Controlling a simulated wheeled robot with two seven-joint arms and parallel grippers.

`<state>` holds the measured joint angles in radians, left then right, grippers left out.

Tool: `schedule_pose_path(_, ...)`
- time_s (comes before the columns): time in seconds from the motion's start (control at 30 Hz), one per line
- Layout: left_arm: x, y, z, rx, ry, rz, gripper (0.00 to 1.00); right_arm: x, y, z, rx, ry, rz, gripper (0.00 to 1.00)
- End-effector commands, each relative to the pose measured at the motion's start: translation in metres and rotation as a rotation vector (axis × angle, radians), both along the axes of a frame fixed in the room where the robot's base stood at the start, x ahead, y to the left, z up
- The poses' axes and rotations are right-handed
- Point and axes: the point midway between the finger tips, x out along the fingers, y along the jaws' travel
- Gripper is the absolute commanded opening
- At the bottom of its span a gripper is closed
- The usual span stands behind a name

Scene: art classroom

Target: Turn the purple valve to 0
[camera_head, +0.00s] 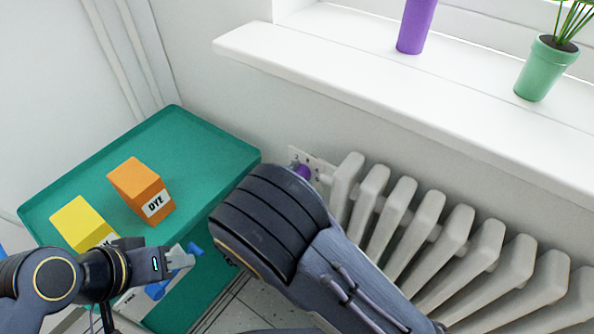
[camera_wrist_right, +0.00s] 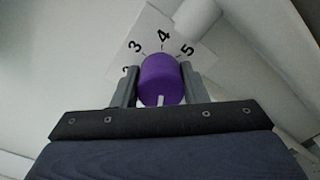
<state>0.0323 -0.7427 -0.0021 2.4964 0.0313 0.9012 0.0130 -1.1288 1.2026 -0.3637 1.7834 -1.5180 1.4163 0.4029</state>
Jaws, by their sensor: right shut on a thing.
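The purple valve (camera_wrist_right: 160,80) is a round knob on a white dial plate (camera_wrist_right: 150,35) in the right wrist view. The numbers 3, 4 and 5 show above it, and another number is partly hidden at the left. A pale mark is on the knob's lower side. My right gripper (camera_wrist_right: 162,88) has one finger on each side of the knob and is shut on it. In the head view my right arm covers most of the valve (camera_head: 303,172), beside the radiator. My left gripper (camera_head: 192,258) is at the lower left, away from the valve; its finger gap is unclear.
A white radiator (camera_head: 410,215) stands right of the valve under a windowsill (camera_head: 400,100) with a purple object (camera_head: 416,25) and a potted plant (camera_head: 546,65). A green cart (camera_head: 205,140) at the left holds orange (camera_head: 140,190) and yellow (camera_head: 80,222) boxes.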

Motion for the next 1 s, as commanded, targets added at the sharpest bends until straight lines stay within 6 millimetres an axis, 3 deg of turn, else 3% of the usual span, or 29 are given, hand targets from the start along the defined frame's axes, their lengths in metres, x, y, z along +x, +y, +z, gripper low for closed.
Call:
schedule_pose_path(0.1, 0.0, 0.0, 0.013, 0.0, 0.0, 0.0, 0.36, 0.0, 0.001, 0.002, -0.078, 0.061, 0.002, 0.17)
schedule_pose_path(0.4, 0.0, 0.0, 0.026, 0.0, 0.0, 0.0, 0.36, 0.0, 0.001, 0.001, -0.22, 0.165, 0.002, 0.17)
schedule_pose_path(1.0, 0.0, 0.0, 0.031, 0.0, 0.0, 0.0, 0.36, 0.0, 0.001, -0.001, -0.286, 0.213, 0.002, 0.17)
